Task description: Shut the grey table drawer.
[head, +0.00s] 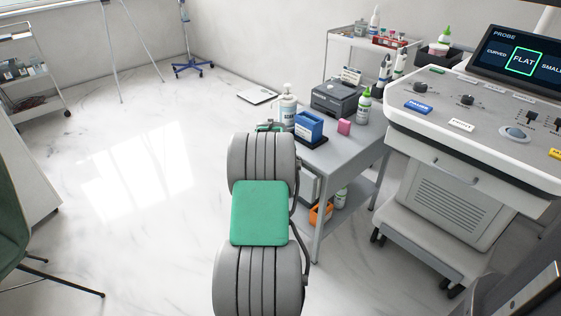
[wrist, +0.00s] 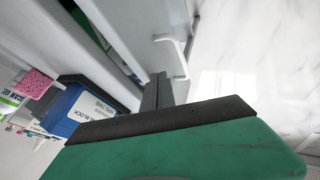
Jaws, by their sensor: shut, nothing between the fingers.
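In the wrist view, the drawer front (wrist: 122,32) is a pale grey panel with a bar handle (wrist: 180,58). A dark gap with something green shows behind the front, so the drawer stands open; how far, I cannot tell. My gripper (wrist: 158,80) is shut and empty, its dark fingers close to the front's lower end, just below the handle. I cannot tell whether they touch. The head view hides the fingers behind my arm.
On the tabletop are a blue box (head: 308,126), a pink block (head: 344,126), a grey printer (head: 338,97) and bottles. An orange item (head: 320,213) sits on the lower shelf. The ultrasound console (head: 455,130) stands close on the right.

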